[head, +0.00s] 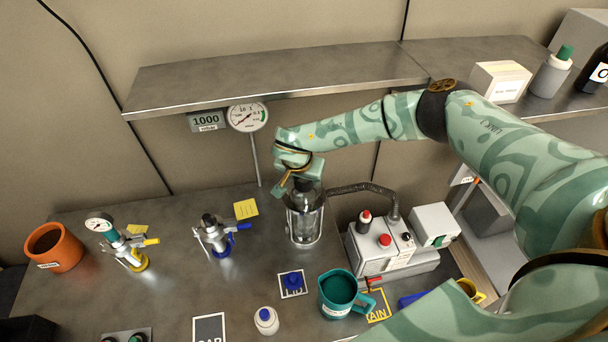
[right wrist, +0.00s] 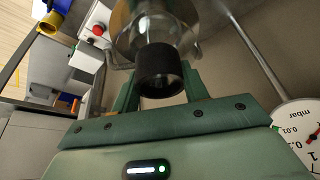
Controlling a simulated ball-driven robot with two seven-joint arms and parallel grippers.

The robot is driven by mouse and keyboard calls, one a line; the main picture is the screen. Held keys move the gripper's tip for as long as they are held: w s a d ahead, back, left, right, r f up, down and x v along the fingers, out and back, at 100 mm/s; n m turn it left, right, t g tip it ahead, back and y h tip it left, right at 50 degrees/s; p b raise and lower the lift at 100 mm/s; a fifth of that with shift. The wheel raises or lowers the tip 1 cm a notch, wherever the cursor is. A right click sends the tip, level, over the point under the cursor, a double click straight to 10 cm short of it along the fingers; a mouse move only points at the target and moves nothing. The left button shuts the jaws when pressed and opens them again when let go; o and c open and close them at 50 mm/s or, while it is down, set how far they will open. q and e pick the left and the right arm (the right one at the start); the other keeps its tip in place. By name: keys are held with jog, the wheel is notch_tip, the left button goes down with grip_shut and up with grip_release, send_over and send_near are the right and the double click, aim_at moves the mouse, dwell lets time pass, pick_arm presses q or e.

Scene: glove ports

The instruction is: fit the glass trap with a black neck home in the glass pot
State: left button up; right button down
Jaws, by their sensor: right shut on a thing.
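The glass trap (head: 304,200) has a dark neck and stands upright at the glass pot (head: 304,228), a clear vessel in a metal frame on the bench. The trap's lower part appears to be inside the pot's mouth; I cannot tell how deep it sits. My right gripper (head: 300,183) is shut on the trap at its black neck, above the pot. In the right wrist view the black neck (right wrist: 160,72) lies between the green fingers, with clear glass (right wrist: 155,28) beyond it. My left gripper is not in view.
A white pump unit (head: 382,245) with a ribbed hose (head: 362,188) stands right of the pot. A teal jug (head: 338,294) and blue knob (head: 292,281) are in front. A gauge (head: 248,117) is behind, below a shelf (head: 270,78). Valves (head: 214,235) stand left.

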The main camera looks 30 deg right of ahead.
jog(key=shift+f+b, duration=1.05)
jog(key=shift+f, duration=0.6)
jog(key=c, duration=0.7)
grip_release()
jog(key=shift+o, duration=0.2)
jog(key=p+v, duration=0.2)
jog(key=v, duration=1.4)
jog(key=shift+r, duration=0.15)
